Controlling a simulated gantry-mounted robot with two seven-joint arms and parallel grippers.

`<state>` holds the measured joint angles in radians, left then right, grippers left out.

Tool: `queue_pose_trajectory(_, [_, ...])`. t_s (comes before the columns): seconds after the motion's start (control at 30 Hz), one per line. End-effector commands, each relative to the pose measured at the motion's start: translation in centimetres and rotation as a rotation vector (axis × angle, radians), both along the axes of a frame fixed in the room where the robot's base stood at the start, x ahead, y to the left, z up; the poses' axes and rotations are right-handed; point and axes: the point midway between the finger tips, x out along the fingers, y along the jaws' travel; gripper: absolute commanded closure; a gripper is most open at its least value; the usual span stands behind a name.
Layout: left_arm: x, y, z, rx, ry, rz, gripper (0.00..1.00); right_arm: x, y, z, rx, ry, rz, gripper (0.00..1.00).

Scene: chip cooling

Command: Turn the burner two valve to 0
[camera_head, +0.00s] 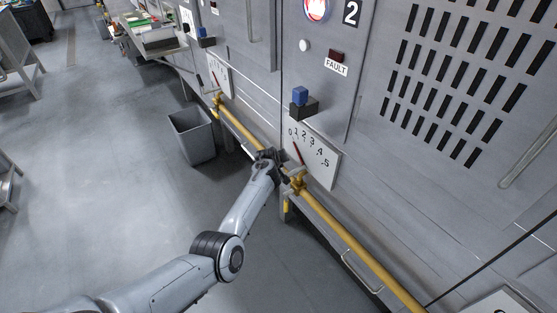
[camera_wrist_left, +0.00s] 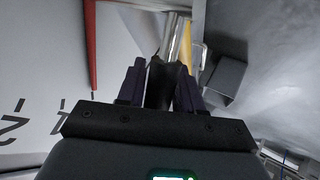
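My left gripper (camera_head: 274,158) is at the yellow pipe, beside the yellow burner two valve (camera_head: 297,180) and below the dial. In the left wrist view its two fingers (camera_wrist_left: 160,82) are apart with a dark piece between them. I cannot tell whether they press on it or whether it is the valve's handle. The white dial plate (camera_head: 320,168) carries 0 to 5. Its red needle (camera_head: 297,152) points near the low end, around 0 to 1; the exact reading is unclear. The needle also shows in the left wrist view (camera_wrist_left: 90,45). My right gripper is out of view.
The yellow pipe (camera_head: 350,240) runs along the grey cabinet front. A grey bin (camera_head: 192,138) stands on the floor left of the gripper. A blue-topped box (camera_head: 301,99) sticks out above the dial, under the FAULT label (camera_head: 336,67). Another dial (camera_head: 219,76) is farther back.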

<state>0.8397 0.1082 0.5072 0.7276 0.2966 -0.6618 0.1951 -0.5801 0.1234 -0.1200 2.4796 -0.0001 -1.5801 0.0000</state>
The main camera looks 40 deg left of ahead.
Motion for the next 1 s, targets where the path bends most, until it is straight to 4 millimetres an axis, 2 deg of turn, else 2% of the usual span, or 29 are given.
queue_pose_trajectory(0.03, [0.0, 0.0, -0.1, 0.000, 0.001, 0.000, 0.56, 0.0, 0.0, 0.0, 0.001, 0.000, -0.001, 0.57])
queue_pose_trajectory(0.1, [0.0, 0.0, -0.1, 0.001, 0.001, 0.000, 0.49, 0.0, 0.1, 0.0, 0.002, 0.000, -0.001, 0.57])
queue_pose_trajectory(0.57, [-0.4, -0.2, 0.8, 0.005, -0.002, -0.001, 0.49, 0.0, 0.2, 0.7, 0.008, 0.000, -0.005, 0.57])
queue_pose_trajectory(1.0, [-4.1, -2.1, 4.7, 0.004, -0.002, -0.001, 0.49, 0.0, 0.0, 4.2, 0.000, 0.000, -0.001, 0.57])
